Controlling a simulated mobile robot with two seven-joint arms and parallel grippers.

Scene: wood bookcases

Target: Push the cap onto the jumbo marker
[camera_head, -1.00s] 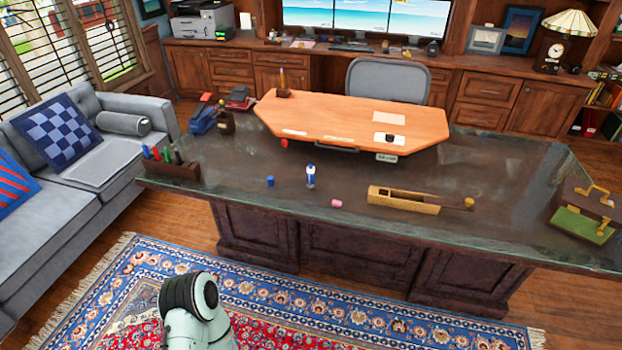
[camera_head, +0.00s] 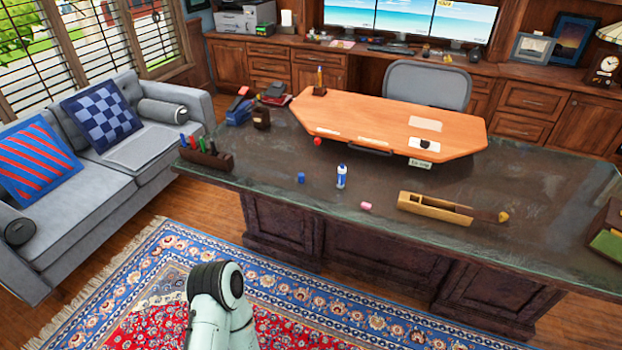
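A white and blue upright cylinder (camera_head: 341,178), apparently the jumbo marker, stands on the dark glossy desk (camera_head: 270,172) near its front side. A small blue cylinder (camera_head: 301,178), which looks like the cap, sits on the desk just left of it, apart from it. Neither of my grippers is in view. Only a pale link of one of my arms shows at the bottom, well short of the desk.
A pink cylinder (camera_head: 366,206) and a wooden plane-like tool (camera_head: 435,207) lie to the right. A pen holder (camera_head: 207,158) stands at the desk's left end. A raised orange-brown desktop (camera_head: 385,118) is behind. The sofa (camera_head: 80,220) is left; patterned rug lies in front.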

